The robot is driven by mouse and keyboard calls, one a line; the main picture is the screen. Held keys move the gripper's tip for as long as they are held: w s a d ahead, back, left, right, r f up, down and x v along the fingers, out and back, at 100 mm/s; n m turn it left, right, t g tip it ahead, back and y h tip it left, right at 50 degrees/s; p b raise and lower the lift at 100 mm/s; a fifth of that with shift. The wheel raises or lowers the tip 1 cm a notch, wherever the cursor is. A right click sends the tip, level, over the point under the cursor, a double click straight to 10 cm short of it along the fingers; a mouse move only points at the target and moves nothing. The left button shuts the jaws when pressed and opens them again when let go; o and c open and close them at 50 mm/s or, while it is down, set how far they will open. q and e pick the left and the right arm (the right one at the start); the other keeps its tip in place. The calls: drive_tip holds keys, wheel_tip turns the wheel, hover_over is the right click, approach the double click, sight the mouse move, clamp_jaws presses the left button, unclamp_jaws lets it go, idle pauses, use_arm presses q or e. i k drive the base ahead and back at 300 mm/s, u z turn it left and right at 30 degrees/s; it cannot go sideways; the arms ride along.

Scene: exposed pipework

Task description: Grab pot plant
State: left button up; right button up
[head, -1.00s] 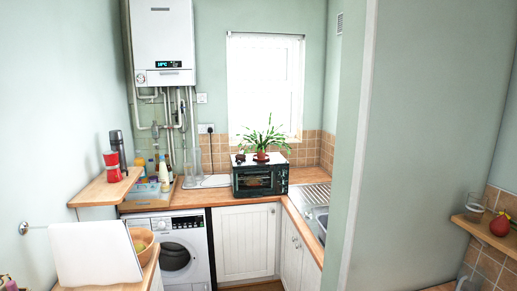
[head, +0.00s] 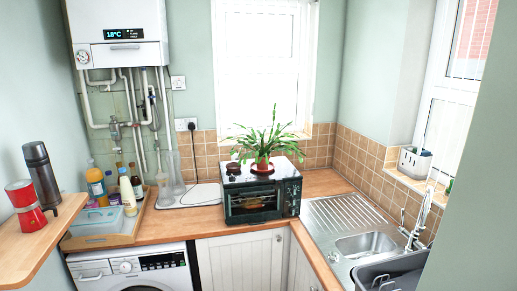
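The pot plant (head: 264,147) has long thin green leaves and a small red-brown pot. It stands upright on top of a dark toaster oven (head: 262,193) on the wooden counter, in front of the window. Some leaves hang over the pot's rim. Neither of my grippers shows in the head view, so nothing of mine is seen touching the plant.
A tray (head: 104,238) with several bottles stands on the counter at left. A wooden shelf (head: 38,242) juts out at left with a flask and a red coffee maker. A steel sink (head: 366,246) and dish rack (head: 390,275) are at right. Counter beside the oven is partly clear.

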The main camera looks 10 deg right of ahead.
sight(263, 157)
drive_tip(key=i, duration=1.4)
drive_tip(key=z, duration=1.25)
drive_tip(key=i, duration=0.4)
drive_tip(key=u, duration=0.35)
